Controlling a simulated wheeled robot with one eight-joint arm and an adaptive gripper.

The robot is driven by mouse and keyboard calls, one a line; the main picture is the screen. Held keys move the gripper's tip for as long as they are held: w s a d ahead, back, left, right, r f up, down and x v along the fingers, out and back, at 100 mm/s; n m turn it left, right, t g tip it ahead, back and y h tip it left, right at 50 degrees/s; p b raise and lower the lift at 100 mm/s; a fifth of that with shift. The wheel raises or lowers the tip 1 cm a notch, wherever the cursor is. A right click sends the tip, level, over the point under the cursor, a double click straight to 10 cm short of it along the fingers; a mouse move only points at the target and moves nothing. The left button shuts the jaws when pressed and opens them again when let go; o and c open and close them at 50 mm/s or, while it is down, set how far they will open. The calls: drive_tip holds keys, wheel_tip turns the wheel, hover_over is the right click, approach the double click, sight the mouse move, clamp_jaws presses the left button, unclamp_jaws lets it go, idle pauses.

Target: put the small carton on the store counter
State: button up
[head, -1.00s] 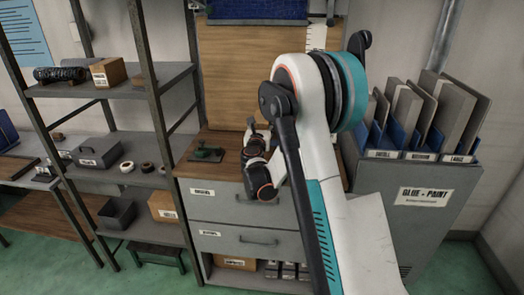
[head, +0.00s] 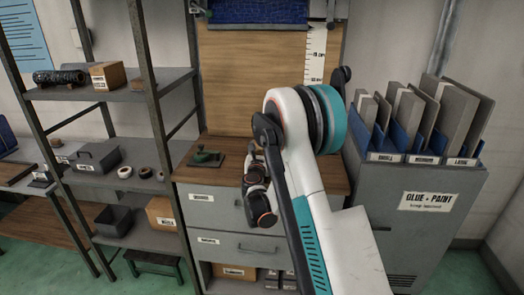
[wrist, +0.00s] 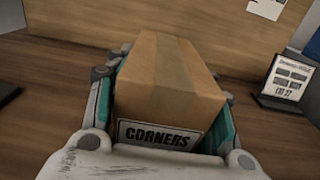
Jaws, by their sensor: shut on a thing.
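In the wrist view, the small brown carton (wrist: 165,85), with a label reading CORNERS, sits between the fingers of my gripper (wrist: 172,90). The gripper is shut on it, with a finger along each side. The wooden store counter (wrist: 45,125) spreads below and around the carton; I cannot tell whether the carton touches it. In the head view, the counter (head: 228,172) tops a grey drawer cabinet, and my arm hides part of it. The carton and my fingertips cannot be made out there.
A wooden back panel (head: 250,80) rises behind. A labelled card stand (wrist: 284,84) is to the carton's right. Shelves (head: 110,180) stand left, a GLUE + PAINT cabinet (head: 415,225) right.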

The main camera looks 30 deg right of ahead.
drive_tip(key=o, duration=1.2)
drive_tip(key=shift+f, duration=0.15)
drive_tip(key=shift+r, duration=0.2)
drive_tip(key=p+v, duration=0.2)
drive_tip(key=v, duration=0.9)
drive_tip(key=shift+s+a, duration=0.25)
drive_tip(key=s+a+r+m+g+y, duration=0.2)
drive_tip(key=s+r+m+g, duration=0.3)
drive_tip(key=s+r+m, duration=0.8)
drive_tip(key=s+a+f+m+g+y, duration=0.1)
drive_tip(key=s+a+m+y, duration=0.1)
drive_tip(key=s+a+m, duration=0.2)
drive_tip(key=s+a+f+m+g+y, duration=0.1)
drive_tip(key=s+a+m+y, duration=0.2)
drive_tip(key=s, duration=0.8)
drive_tip(key=s+a+f+m+g+y, duration=0.1)
drive_tip(key=s+a+m+y, duration=0.2)
drive_tip(key=s+a+m, duration=0.4)
drive_tip(key=shift+s+a+f+m, duration=0.1)
drive_tip(key=shift+f+m, duration=0.05)
drive_tip(key=shift+m, duration=0.4)
drive_tip(key=shift+s+f+m, duration=0.1)
drive_tip(key=shift+f+m, duration=0.1)
drive_tip(key=shift+m, duration=0.35)
